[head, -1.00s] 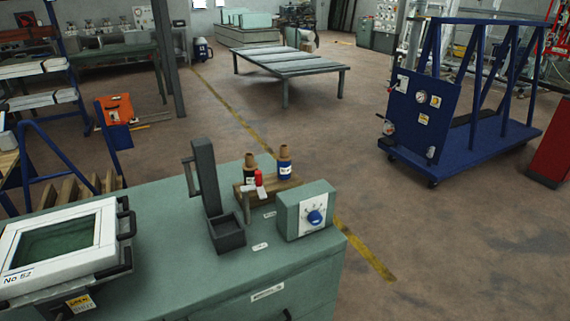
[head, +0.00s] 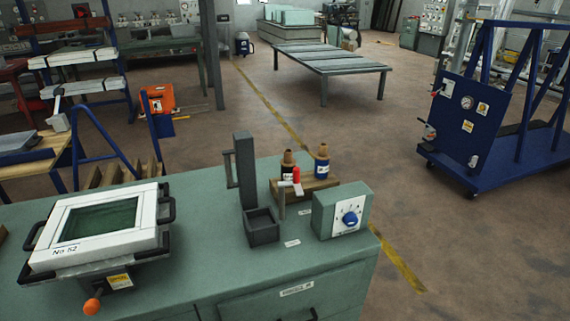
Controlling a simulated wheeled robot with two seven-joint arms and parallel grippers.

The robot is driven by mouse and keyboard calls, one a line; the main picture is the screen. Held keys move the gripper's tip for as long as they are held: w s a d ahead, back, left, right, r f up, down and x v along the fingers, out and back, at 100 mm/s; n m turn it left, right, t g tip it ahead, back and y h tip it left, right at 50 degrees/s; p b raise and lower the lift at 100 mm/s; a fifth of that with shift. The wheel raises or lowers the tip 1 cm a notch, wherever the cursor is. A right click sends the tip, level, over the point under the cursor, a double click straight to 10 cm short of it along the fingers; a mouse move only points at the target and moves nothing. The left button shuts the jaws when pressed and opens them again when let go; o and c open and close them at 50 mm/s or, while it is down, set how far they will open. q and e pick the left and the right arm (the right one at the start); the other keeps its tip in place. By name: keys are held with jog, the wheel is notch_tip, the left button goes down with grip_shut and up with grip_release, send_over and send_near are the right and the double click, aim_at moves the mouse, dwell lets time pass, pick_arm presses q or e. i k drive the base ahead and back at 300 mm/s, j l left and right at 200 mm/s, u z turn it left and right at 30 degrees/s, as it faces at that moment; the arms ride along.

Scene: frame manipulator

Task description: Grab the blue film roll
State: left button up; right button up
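A blue roll with a brown top (head: 322,163) stands upright at the back of the green workbench (head: 200,218). It is on a small wooden block (head: 306,187). A dark roll with a brown top (head: 288,166) stands beside it on the left. A red-topped piece with a white tag (head: 296,180) is in front of the block and partly hides it. Neither of my grippers shows in the head view.
A white-framed device (head: 99,222) is at the bench's left. Floor to the right is open up to a blue cart (head: 490,165).

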aim_at(322, 159)
jog(key=i+l+u, duration=0.15)
jog(key=u, duration=0.35)
jog(key=l+u, duration=0.5)
jog(key=i+l+u, duration=0.1)
jog(key=l+u, duration=0.15)
jog(key=u, duration=0.25)
jog(key=l+u, duration=0.3)
jog(key=u, duration=0.2)
